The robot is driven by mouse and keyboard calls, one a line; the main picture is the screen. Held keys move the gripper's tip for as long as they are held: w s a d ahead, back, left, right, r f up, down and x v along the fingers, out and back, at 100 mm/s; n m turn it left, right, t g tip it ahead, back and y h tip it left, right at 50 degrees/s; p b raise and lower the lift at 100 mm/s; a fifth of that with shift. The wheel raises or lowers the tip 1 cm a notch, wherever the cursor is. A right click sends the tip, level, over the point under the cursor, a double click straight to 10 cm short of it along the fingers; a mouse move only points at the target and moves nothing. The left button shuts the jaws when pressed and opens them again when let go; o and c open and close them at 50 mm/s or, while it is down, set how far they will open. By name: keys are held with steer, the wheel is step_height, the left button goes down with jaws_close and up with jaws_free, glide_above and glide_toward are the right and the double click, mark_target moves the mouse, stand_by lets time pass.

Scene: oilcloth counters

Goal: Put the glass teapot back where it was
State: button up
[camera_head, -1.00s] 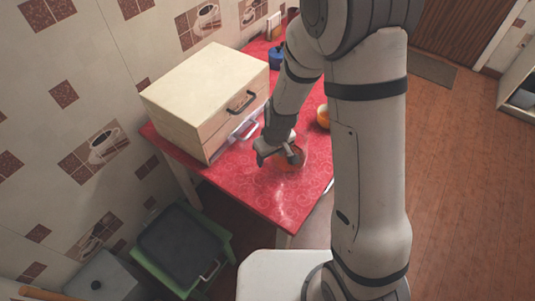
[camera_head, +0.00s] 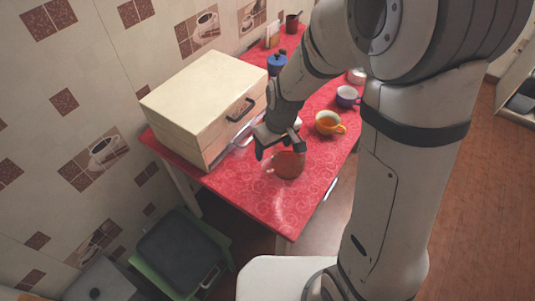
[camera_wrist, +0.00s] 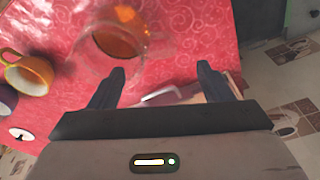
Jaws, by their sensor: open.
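The glass teapot (camera_head: 287,166) is a clear round vessel with amber-brown liquid in it. It stands on the red patterned oilcloth of the table (camera_head: 265,205), near the front. It also shows at the top of the wrist view (camera_wrist: 121,40), with its clear glass handle to the right. My gripper (camera_head: 279,150) is open, just behind and above the teapot in the head view. In the wrist view the teapot lies beyond and to the left of the fingertips (camera_wrist: 161,74), with nothing between the fingers. The fingers look clear of the glass.
A wooden drawer box (camera_head: 208,100) stands at the left, with a clear plastic item (camera_head: 242,142) at its foot. An orange cup (camera_head: 329,122), a purple cup (camera_head: 347,96) and a blue pot (camera_head: 277,62) stand farther back. The table's front corner is clear.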

steer(key=shift+s+d+r, duration=0.1)
steer(key=shift+r, duration=0.75)
steer(key=shift+s+d+r, duration=0.1)
steer(key=shift+r, duration=0.75)
steer(key=s+d+r+m+t+h, duration=0.1)
steer(key=s+d+r+m, duration=0.5)
steer(key=s+d+r, duration=0.6)
steer(key=shift+s+d+m, duration=0.4)
steer(key=shift+s+d, duration=0.3)
steer(key=shift+d, duration=0.1)
steer(key=shift+r, duration=0.1)
